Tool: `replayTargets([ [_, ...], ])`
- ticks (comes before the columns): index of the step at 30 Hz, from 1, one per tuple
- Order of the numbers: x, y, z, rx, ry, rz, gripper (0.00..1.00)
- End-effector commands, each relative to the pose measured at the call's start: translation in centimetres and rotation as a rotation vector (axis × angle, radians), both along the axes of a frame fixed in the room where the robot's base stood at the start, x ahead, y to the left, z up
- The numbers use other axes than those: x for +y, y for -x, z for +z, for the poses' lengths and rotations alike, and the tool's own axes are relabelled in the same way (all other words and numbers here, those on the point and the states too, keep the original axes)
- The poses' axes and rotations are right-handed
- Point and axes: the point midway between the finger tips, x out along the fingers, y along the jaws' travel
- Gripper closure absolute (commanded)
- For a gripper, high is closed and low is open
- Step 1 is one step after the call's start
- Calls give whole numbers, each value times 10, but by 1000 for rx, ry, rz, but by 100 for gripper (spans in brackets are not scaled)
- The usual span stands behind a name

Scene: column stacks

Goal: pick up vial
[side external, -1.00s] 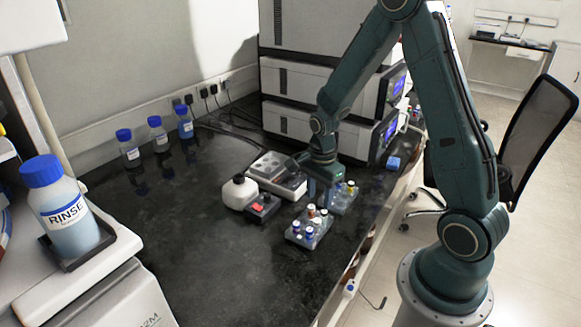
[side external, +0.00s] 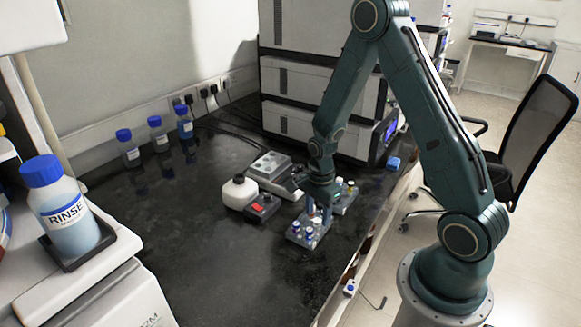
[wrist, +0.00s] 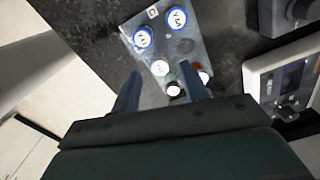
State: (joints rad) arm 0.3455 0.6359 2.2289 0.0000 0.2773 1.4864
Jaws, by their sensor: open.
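Several capped vials stand in a grey rack (side external: 297,238) near the bench's right edge. White-capped vials (wrist: 174,89) and darker ones stand nearer my fingers. My gripper (side external: 320,212) points down over the rack's back part, hiding some vials in the side view. In the wrist view my gripper (wrist: 160,72) is open, its two fingers apart, with a white cap showing between the tips. Whether the fingers touch any vial is unclear.
A second rack (side external: 345,206) with vials stands just behind. Stacked instruments (side external: 315,133) stand behind. The bench's left-front area is clear.

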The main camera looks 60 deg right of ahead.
Motion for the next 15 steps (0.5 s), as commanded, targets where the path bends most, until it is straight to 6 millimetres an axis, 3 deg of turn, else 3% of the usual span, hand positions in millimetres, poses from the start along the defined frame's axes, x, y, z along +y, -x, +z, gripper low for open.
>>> replayTargets([
  [6, 1, 0, -21, 3, -1, 0, 55],
  [15, 1, 0, -29, 0, 0, 0, 55],
])
